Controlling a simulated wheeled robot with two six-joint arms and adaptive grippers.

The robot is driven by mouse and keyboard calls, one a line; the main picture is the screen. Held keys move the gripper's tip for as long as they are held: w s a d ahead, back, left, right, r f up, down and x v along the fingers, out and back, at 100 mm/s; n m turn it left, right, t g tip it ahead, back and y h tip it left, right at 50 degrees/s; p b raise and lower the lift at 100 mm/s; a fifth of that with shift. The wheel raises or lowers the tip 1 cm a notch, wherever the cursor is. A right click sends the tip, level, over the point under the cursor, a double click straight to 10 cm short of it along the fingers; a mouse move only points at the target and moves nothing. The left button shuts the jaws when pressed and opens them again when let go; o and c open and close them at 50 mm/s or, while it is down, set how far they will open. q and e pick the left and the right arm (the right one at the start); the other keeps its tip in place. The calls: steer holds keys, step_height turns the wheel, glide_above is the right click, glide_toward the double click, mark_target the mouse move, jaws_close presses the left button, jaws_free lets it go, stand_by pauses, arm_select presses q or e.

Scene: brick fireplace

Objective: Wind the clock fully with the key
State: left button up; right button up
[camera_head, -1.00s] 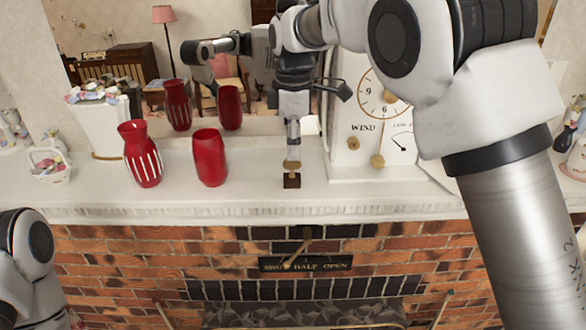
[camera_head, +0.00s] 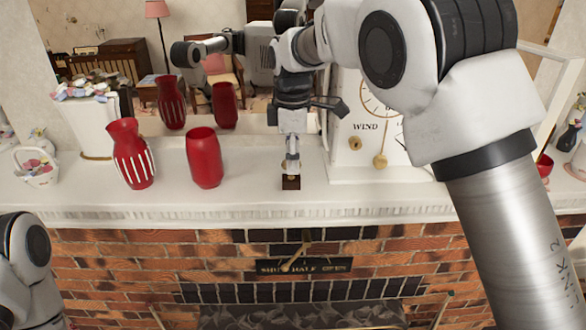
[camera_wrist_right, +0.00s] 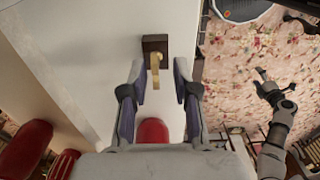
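The white clock (camera_head: 343,100) stands on the mantel, right of centre, with a WIND label and a brass winding hole (camera_head: 355,143) on its front. My right arm hides part of its dial. A brass key (camera_wrist_right: 155,62) stands on a small dark block (camera_head: 291,183) on the mantel, left of the clock. My right gripper (camera_head: 291,166) points down just above the block. In the right wrist view its fingers (camera_wrist_right: 160,80) are open, with the key between or just beyond the fingertips, nearer the left one. The left arm shows at lower left, its gripper out of frame.
A striped red vase (camera_head: 133,155) and a plain red vase (camera_head: 205,158) stand left of the block on the white mantel (camera_head: 240,190). A mirror behind reflects the room. A small basket (camera_head: 38,172) is at far left. Brass pendulum (camera_head: 380,160) hangs before the clock.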

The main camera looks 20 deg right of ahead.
steer(key=shift+w+d+r+p, duration=0.1)
steer(key=shift+w+r+p, duration=0.05)
steer(key=shift+w+p, duration=0.15)
steer(key=shift+w+d, duration=0.15)
steer(key=shift+d, duration=0.05)
steer(key=shift+s+a, duration=0.2)
steer(key=shift+s, duration=0.2)
steer(key=shift+c, duration=0.4)
steer(key=shift+w, duration=0.1)
jaws_close()
